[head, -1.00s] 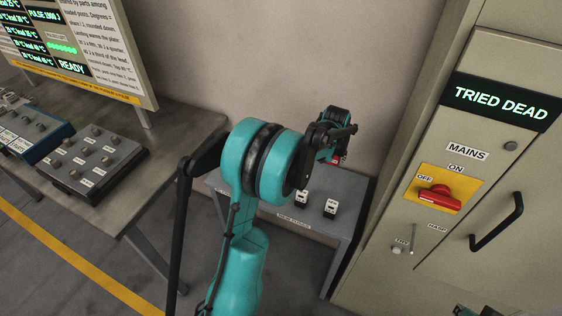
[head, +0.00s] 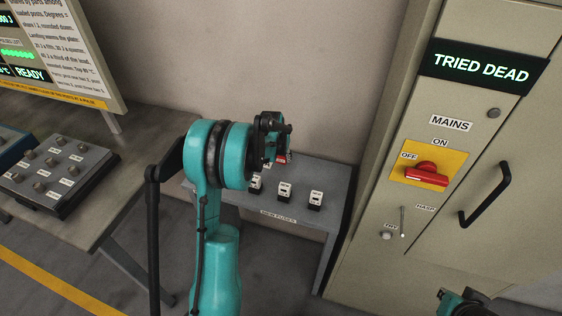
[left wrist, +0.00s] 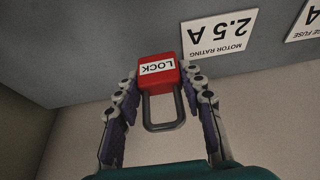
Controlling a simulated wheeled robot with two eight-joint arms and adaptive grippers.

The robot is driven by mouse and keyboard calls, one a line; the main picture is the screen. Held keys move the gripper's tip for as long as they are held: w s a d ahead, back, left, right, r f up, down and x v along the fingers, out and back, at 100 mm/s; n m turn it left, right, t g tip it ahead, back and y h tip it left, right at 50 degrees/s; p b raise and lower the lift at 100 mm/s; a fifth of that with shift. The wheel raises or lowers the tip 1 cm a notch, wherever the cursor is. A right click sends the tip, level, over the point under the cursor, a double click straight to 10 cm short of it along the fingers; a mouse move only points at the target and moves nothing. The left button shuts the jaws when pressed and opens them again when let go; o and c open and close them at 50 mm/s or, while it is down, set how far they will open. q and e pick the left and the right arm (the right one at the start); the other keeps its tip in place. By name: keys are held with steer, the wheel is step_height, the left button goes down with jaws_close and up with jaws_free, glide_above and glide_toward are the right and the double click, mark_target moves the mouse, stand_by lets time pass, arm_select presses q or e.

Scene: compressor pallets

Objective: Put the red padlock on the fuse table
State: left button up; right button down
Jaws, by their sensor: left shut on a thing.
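The fuse table (head: 335,182) is a small grey table with a "NEW FUSES" label, between the workbench and the cabinet. My left gripper (head: 277,142) is above its back left part. It is shut on the red padlock (head: 282,157), which is partly hidden by the gripper in the head view. In the left wrist view the padlock (left wrist: 172,75), with a white "LOCK" label and grey shackle, sits between the fingers (left wrist: 160,82). I cannot tell whether it touches the table. A part of my right gripper (head: 465,302) shows at the bottom right edge; its fingers are not clear.
Several fuses (head: 284,192) stand along the table's front. The cabinet (head: 385,140) on the right carries a red mains switch (head: 426,175) and a handle (head: 488,195). A workbench (head: 130,150) with a button panel (head: 60,170) is on the left. The table's back right is clear.

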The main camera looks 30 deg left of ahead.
arm_select(q)
step_height(320, 180, down, 2)
steer(key=shift+f+b, duration=0.1)
steer(key=shift+b, duration=0.2)
steer(key=o, duration=1.2)
steer(key=shift+o, duration=0.2)
